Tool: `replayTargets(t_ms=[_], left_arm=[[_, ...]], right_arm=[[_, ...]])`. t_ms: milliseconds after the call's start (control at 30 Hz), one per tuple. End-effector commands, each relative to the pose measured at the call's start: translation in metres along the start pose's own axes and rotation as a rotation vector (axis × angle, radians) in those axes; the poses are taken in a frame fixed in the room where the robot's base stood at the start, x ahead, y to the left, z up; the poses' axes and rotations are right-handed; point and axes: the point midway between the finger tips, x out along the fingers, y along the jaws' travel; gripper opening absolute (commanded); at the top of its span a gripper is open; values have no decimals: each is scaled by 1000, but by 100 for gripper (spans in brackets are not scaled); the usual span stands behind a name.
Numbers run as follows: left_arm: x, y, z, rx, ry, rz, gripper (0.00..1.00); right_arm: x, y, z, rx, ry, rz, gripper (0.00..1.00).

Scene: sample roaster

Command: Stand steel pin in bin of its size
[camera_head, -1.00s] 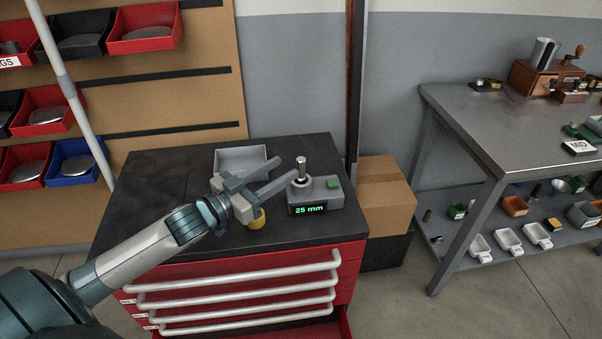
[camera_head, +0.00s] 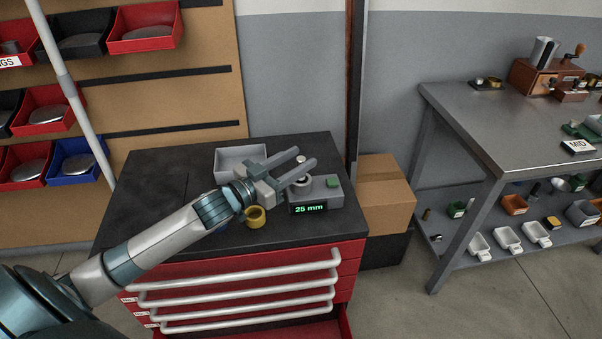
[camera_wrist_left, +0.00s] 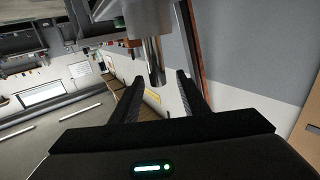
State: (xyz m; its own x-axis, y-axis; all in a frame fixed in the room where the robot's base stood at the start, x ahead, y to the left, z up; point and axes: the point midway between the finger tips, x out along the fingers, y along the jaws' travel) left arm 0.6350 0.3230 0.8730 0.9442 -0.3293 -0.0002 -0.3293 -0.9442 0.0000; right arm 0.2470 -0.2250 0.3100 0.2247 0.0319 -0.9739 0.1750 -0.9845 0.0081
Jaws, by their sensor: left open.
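The steel pin (camera_head: 300,160) stands upright in a grey gauge (camera_head: 325,187) whose green display reads 25 mm. The gauge sits on the black top of the red drawer cabinet. My left gripper (camera_head: 305,157) is open, with its fingers reaching to either side of the pin's upper part. In the left wrist view the bright pin (camera_wrist_left: 153,62) shows between the two spread fingers, with a gap on each side. Red bins (camera_head: 144,27), black bins (camera_head: 80,36) and a blue bin (camera_head: 80,162) hang on the board at left. My right gripper is out of view.
A grey tray (camera_head: 240,158) lies behind my left gripper, and a yellow ring (camera_head: 256,217) lies near its wrist. A metal workbench (camera_head: 500,125) is farther right.

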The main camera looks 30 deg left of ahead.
Motion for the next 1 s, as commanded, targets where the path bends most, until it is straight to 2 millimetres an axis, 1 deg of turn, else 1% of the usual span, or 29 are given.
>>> replayTargets(t_ms=[167,367,500,700,1000], left_arm=[[11,0,0,-1,2,-1,41],[34,2,4,0,2,-1,41],[46,2,5,0,1,-1,41],[51,2,5,0,0,0,41],[51,2,5,0,0,0,41]], right_arm=[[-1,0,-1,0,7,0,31],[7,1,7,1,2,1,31],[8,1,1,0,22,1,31],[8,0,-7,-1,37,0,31],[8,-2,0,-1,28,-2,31]])
